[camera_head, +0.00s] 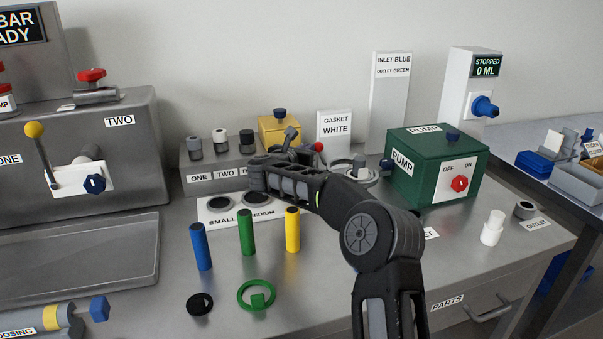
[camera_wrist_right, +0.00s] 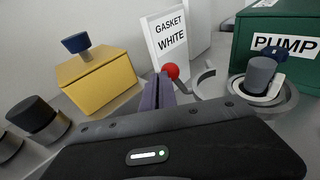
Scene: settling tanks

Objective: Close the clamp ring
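The grey clamp ring (camera_head: 362,180) stands on the bench left of the green pump box. In the right wrist view its curved pieces (camera_wrist_right: 288,100) lie beside a grey cylinder on a white gasket (camera_wrist_right: 262,82). One curved piece (camera_wrist_right: 205,82) stands apart on the left, with a gap visible. A lever with a red ball (camera_head: 318,146) is at that side; the ball also shows in the wrist view (camera_wrist_right: 171,70). My right gripper (camera_head: 292,138) has its fingers (camera_wrist_right: 159,91) together, right beside the red ball; contact is unclear. My left gripper is out of view.
A yellow box (camera_head: 279,131) and capped jars (camera_head: 220,140) stand left of my right gripper. The gasket sign (camera_head: 334,130) is behind it, and the green pump box (camera_head: 435,165) is to the right. Blue, green and yellow cylinders (camera_head: 247,232) stand in front.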

